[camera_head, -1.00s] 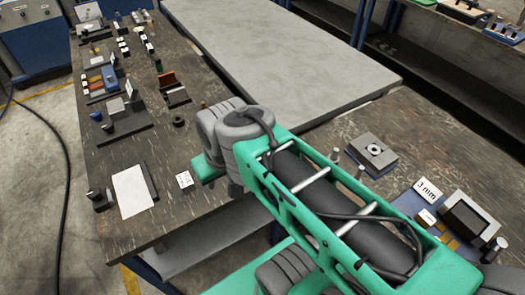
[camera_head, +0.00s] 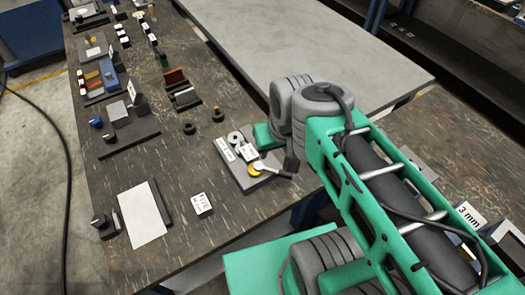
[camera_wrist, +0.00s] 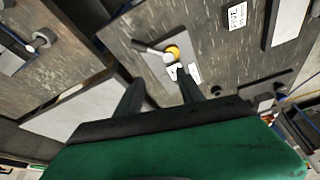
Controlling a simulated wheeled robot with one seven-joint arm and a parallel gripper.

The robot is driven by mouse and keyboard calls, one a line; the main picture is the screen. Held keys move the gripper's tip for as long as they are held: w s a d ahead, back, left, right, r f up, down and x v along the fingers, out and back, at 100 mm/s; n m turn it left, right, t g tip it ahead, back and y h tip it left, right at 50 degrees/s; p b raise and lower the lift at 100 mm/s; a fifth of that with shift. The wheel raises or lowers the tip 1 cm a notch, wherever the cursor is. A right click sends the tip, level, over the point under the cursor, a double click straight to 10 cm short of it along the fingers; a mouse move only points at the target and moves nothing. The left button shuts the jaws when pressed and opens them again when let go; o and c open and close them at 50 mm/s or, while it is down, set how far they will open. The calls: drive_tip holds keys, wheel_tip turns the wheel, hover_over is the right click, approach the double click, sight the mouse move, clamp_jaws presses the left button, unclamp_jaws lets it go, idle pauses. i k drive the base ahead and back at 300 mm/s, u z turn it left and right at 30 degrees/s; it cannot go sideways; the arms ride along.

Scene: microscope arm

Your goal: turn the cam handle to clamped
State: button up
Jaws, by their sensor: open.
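The cam fixture is a grey plate (camera_head: 262,178) on the dark bench, with white labels, a yellow disc (camera_head: 255,169) and a metal cam handle (camera_head: 272,171). In the head view it lies just left of my wrist, which partly covers its surroundings. In the wrist view the yellow disc (camera_wrist: 173,52) and the pale handle (camera_wrist: 149,48) show ahead of my fingers. My gripper (camera_wrist: 160,92) is open, with two dark fingers spread and nothing between them. The fingertips look apart from the handle. I cannot tell which setting the handle is at.
A white labelled block (camera_head: 202,204) and a white sheet (camera_head: 145,214) lie left of the fixture. Small dark round pieces (camera_head: 218,115) stand behind it. A large grey slab (camera_head: 330,45) lies at the back. Bare bench surrounds the fixture's left side.

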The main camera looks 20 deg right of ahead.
sight(255, 170)
drive_tip(key=z, duration=0.8)
drive_tip(key=k, duration=0.6)
drive_tip(key=u, duration=1.15)
drive_tip(key=i, duration=0.5)
drive_tip(key=u, duration=0.1)
